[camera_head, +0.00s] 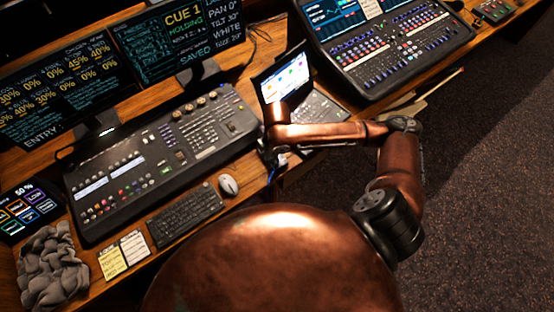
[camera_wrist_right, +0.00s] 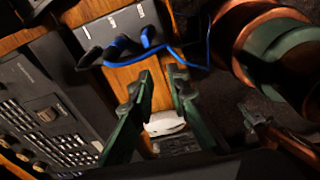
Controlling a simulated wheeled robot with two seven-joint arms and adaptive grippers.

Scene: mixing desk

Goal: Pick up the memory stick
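I cannot pick out the memory stick for certain in either view. In the right wrist view a grey box (camera_wrist_right: 112,25) at the desk edge has several dark plug-like pieces (camera_wrist_right: 120,47) and a blue cable (camera_wrist_right: 188,63) along its near side; whether one is the stick is unclear. My right gripper (camera_wrist_right: 160,73) is open, its two dark green fingers apart with wood between them, just short of that box. In the head view my right gripper (camera_head: 268,152) is small and dark under my copper wrist, above the desk's front edge.
A laptop (camera_head: 285,78) stands just behind my right wrist. The lighting console (camera_head: 160,150) lies left of it, with a mouse (camera_head: 229,184) and keyboard (camera_head: 185,217) in front. A second mixing desk (camera_head: 390,45) is to the right. Carpet (camera_head: 480,190) is clear at right.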

